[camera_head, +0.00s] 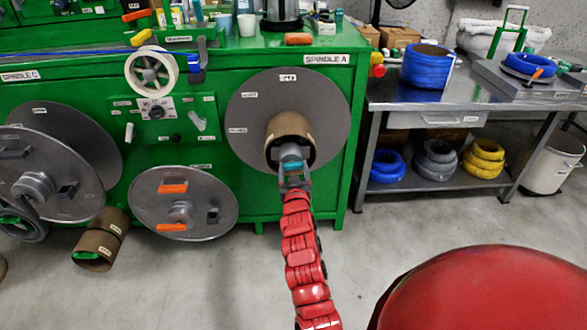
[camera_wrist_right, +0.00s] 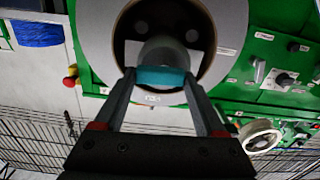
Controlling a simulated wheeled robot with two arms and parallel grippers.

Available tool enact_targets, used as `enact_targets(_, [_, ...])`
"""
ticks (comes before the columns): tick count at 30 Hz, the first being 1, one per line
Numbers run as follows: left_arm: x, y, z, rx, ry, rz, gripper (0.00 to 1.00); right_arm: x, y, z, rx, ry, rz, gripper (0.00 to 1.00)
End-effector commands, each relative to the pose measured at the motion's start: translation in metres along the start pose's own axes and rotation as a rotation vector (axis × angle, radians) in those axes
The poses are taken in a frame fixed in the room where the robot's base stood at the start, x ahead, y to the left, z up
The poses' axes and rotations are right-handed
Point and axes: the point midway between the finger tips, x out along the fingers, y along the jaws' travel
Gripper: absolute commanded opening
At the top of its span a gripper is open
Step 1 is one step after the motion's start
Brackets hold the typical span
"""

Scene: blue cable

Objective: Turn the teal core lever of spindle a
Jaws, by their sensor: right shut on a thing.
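Spindle A is on the right part of the green machine, with a round grey disc (camera_head: 250,112) and a brown cardboard core (camera_head: 275,153) around its hub. The teal core lever (camera_head: 291,164) is at the front of the hub, and it also shows in the right wrist view (camera_wrist_right: 161,77). My right gripper (camera_head: 293,175) is at the lever, its two fingers at either end of the teal bar, shut on it. In the right wrist view the gripper (camera_wrist_right: 160,85) partly hides the lever's ends. My left gripper is not in view.
The green machine (camera_head: 338,190) carries a label "SPINDLE A". A loose grey disc (camera_head: 150,205) with orange handles leans at its lower front. A steel bench (camera_head: 400,95) with blue cable coils (camera_head: 428,68) stands on the right.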

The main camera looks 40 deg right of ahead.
Motion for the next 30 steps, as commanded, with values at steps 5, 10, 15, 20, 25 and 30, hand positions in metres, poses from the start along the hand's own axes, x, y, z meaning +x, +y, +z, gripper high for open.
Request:
enact_targets(5, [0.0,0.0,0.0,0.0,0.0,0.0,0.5,0.0,-0.002,-0.001,-0.11,0.002,-0.002,0.17])
enact_targets(10, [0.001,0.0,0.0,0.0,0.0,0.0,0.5,0.0,-0.002,-0.002,-0.261,0.001,-0.002,0.17])
enact_targets(15, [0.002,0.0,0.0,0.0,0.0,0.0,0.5,0.0,-0.004,-0.002,-0.423,0.0,-0.002,0.17])
enact_targets(20, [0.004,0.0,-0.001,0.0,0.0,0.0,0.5,0.0,-0.004,-0.003,-0.575,0.001,-0.002,0.17])
enact_targets(25, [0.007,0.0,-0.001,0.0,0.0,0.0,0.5,-0.001,-0.006,-0.003,-0.737,0.002,-0.003,0.17])
enact_targets(30, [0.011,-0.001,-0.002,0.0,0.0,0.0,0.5,-0.001,-0.007,-0.003,-0.898,0.001,-0.003,0.17])
